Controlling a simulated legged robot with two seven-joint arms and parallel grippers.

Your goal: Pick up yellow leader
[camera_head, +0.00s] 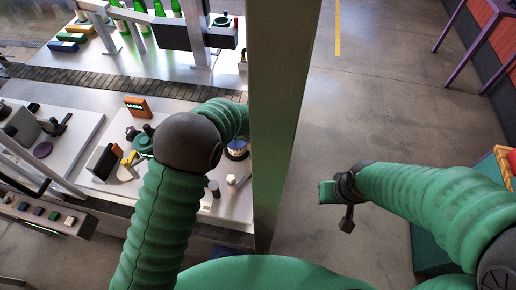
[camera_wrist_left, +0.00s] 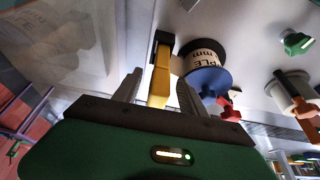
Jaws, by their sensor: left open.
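The yellow leader (camera_wrist_left: 159,80) is a flat yellow strip in the left wrist view. Its far end meets a black block (camera_wrist_left: 162,41), beside a spool with a printed label and a blue flange (camera_wrist_left: 208,80). My left gripper (camera_wrist_left: 158,92) is open, with one finger on each side of the strip. I cannot tell whether either finger touches it. In the head view the left gripper is hidden behind the grey post, and a labelled spool (camera_head: 237,149) shows beside that post. My right gripper (camera_head: 345,205) hangs over the floor, away from the benches; its jaws are unclear.
A grey post (camera_head: 280,110) stands between my arms. Red parts (camera_wrist_left: 229,110), a green knob (camera_wrist_left: 297,42) and a white-and-orange piece (camera_wrist_left: 295,95) are near the spool. A dark conveyor (camera_head: 100,82) crosses behind the bench. The floor on the right is largely clear.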

